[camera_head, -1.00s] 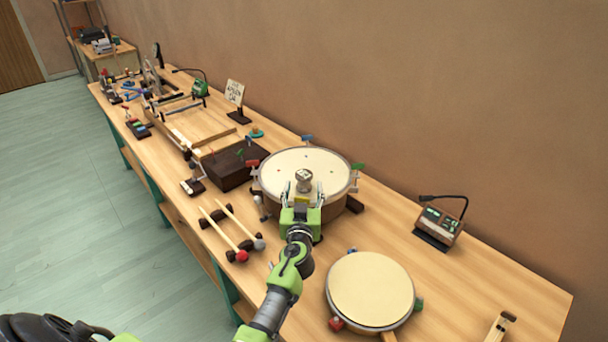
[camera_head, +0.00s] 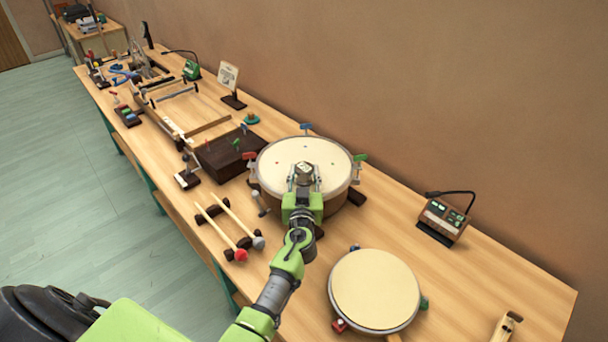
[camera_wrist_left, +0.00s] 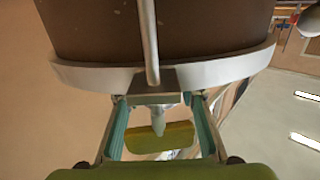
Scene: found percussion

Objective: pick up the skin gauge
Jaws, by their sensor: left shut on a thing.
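The skin gauge (camera_head: 305,171) is a small grey metallic block with a dark-marked top, at the near part of the pale skin of the large drum (camera_head: 285,152). In the left wrist view, the gripper's teal fingers (camera_wrist_left: 160,128) show in front of the drum's brown shell and metal hoop (camera_wrist_left: 220,70); I cannot make out the gauge there. My right gripper is not in view.
A second, flat drum (camera_head: 375,288) lies at the near right. Two mallets (camera_head: 228,232) rest left of the large drum, a dark box (camera_head: 228,155) behind it. An electronic device (camera_head: 443,219) stands at right. The bench between device and drums is clear.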

